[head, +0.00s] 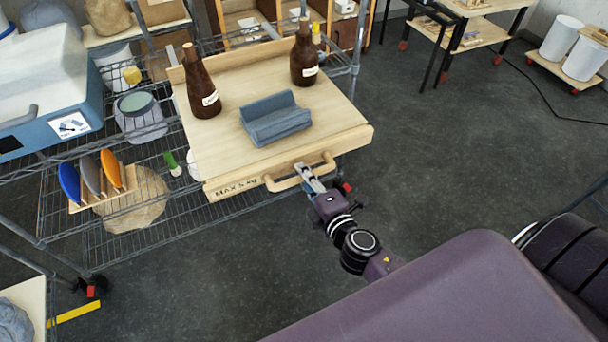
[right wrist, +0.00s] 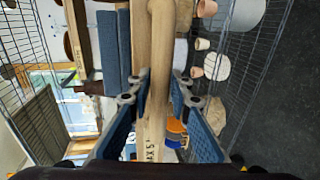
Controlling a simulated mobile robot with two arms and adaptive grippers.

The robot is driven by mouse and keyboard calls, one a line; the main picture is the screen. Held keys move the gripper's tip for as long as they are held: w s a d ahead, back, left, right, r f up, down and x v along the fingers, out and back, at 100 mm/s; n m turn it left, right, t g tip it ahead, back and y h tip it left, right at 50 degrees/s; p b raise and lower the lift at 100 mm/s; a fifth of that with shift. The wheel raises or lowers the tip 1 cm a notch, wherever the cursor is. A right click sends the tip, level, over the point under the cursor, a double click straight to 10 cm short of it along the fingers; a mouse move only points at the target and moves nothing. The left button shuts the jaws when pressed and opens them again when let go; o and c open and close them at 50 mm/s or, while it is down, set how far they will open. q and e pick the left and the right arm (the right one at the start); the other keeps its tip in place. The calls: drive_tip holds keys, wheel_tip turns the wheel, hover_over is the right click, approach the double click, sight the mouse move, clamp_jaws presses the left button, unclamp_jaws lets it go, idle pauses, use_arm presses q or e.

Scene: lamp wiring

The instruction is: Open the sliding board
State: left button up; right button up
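The sliding board (head: 225,130) is a pale wooden board on the wire shelf rack, with a text label on its front edge. Its wooden bar handle (head: 280,183) runs along that front edge, and it also shows in the right wrist view (right wrist: 159,40). My right gripper (head: 302,170) is at the right part of the handle. In the right wrist view its two blue-padded fingers (right wrist: 160,80) lie on either side of the handle bar, close against it, so it looks shut on the handle. My left gripper is not in view.
Two brown bottles (head: 200,85) (head: 304,58) and a blue-grey sofa-shaped block (head: 275,119) stand on the board. A rack with coloured discs (head: 88,178) stands on the wire shelf at left. The floor right of the board (head: 440,140) is clear.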

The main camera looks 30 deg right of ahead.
drive_tip(key=shift+o, duration=1.4)
drive_tip(key=v, duration=1.2)
drive_tip(key=s+f+m+g, duration=0.2)
drive_tip(key=s+f+m, duration=0.1)
drive_tip(key=f, duration=0.7)
drive_tip(key=s+f+m+g, duration=0.2)
drive_tip(key=s+f+g, duration=0.1)
drive_tip(key=f, duration=0.7)
drive_tip(key=s+f+m+g, duration=0.2)
drive_tip(key=s+f+m, duration=0.1)
drive_tip(key=f, duration=0.8)
drive_tip(key=s+f+m+g, duration=0.3)
drive_tip(key=s+f, duration=0.6)
drive_tip(key=s, duration=0.2)
drive_tip(key=s+f+m+g, duration=0.4)
drive_tip(key=s+f, duration=0.5)
drive_tip(key=s, duration=0.3)
drive_tip(key=shift+d+m+g, duration=0.15)
drive_tip(key=shift+m+g, duration=0.15)
